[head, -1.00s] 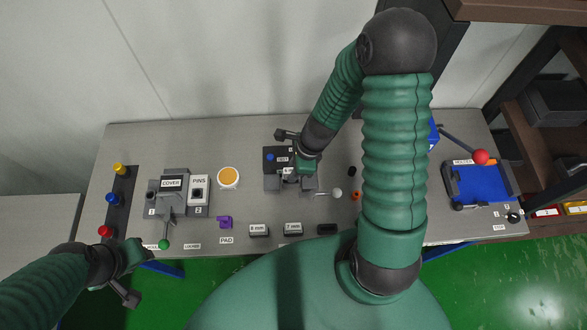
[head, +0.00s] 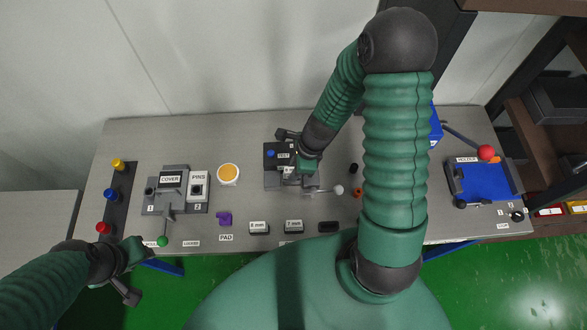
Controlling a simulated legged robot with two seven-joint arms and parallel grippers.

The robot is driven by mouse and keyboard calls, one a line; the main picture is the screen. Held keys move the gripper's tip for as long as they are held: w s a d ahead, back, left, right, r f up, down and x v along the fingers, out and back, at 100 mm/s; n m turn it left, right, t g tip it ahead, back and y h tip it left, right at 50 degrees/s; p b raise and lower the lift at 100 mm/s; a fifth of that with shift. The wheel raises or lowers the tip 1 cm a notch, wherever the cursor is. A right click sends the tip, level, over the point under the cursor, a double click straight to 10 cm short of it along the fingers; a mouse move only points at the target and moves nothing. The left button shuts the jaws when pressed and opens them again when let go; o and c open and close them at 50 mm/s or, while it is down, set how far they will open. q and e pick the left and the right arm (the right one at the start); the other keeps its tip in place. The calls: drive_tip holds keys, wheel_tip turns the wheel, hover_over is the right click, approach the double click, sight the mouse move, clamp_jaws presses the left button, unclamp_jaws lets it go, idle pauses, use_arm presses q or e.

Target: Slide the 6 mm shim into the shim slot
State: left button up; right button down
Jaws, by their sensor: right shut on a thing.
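My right gripper (head: 291,172) is shut at the dark fixture (head: 273,183) in the middle of the bench. A small pale piece shows at its fingers, which I take to be the 6 mm shim; it is mostly hidden by the hand. The shim slot cannot be made out under the gripper, so I cannot tell how far the piece is in. Two labelled shim blocks stand at the front edge, one seemingly marked 8 mm (head: 259,228) and one 7 mm (head: 293,227). A dark place (head: 328,227) beside them looks empty. My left gripper (head: 146,256) hangs off the front left edge, holding nothing visible.
A lever with a white knob (head: 339,190) sticks out right of the fixture. The cover and pins unit (head: 171,180), an orange-topped cup (head: 228,174) and a purple pad (head: 224,219) stand left. My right arm hides part of the bench.

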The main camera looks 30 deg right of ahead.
drive_tip(key=shift+f+b, duration=0.55)
drive_tip(key=shift+f, duration=0.1)
drive_tip(key=c, duration=1.2)
unclamp_jaws()
drive_tip(key=shift+r, duration=0.1)
drive_tip(key=shift+o, duration=0.2)
drive_tip(key=shift+w, duration=0.1)
